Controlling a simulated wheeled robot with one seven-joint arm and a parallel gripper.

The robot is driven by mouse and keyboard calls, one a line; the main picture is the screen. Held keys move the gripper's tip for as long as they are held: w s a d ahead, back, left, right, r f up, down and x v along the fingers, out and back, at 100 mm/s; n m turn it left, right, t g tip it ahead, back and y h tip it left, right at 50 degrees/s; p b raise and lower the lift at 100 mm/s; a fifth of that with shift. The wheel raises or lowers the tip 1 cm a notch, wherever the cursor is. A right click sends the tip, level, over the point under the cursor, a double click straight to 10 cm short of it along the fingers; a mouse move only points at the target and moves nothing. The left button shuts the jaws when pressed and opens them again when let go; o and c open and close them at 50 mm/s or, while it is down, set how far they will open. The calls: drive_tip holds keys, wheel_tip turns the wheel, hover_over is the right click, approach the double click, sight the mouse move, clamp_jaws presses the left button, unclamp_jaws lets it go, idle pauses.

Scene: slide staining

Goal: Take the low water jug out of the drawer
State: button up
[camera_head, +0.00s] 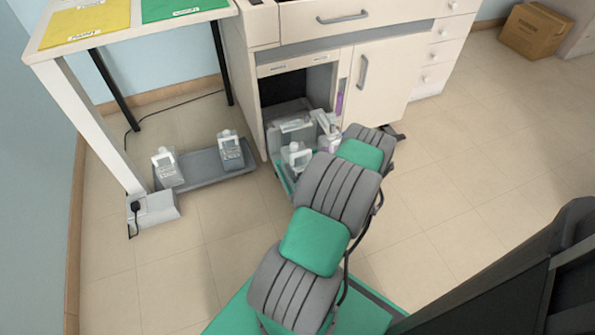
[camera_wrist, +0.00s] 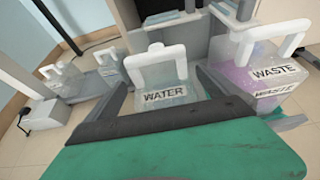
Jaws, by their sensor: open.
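The low water jug (camera_wrist: 150,72) is a clear jug with a white cap and handle and a WATER label; it stands in the pulled-out low drawer (camera_head: 281,175) of the cabinet. It also shows in the head view (camera_head: 297,165), just left of my arm. My gripper (camera_wrist: 163,84) is open in the wrist view, with one dark finger on each side of the water jug's front. I cannot tell whether the fingers touch it. In the head view my arm hides the gripper. A purple-tinted waste jug (camera_wrist: 258,72) stands right of the water jug.
A grey floor tray (camera_head: 205,172) with two jugs (camera_head: 165,168) (camera_head: 231,152) lies left of the drawer. A white desk leg and a power box (camera_head: 155,208) stand beside it. The cabinet door (camera_head: 380,85) is at the right. The floor in front is clear.

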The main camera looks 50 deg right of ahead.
sight(299, 159)
drive_tip(key=b+x, duration=0.2)
drive_tip(key=x, duration=0.4)
drive_tip(key=shift+w+f+b, duration=0.3)
drive_tip(key=shift+f, duration=0.05)
drive_tip(key=shift+d+r, duration=0.1)
drive_tip(key=c, duration=1.8)
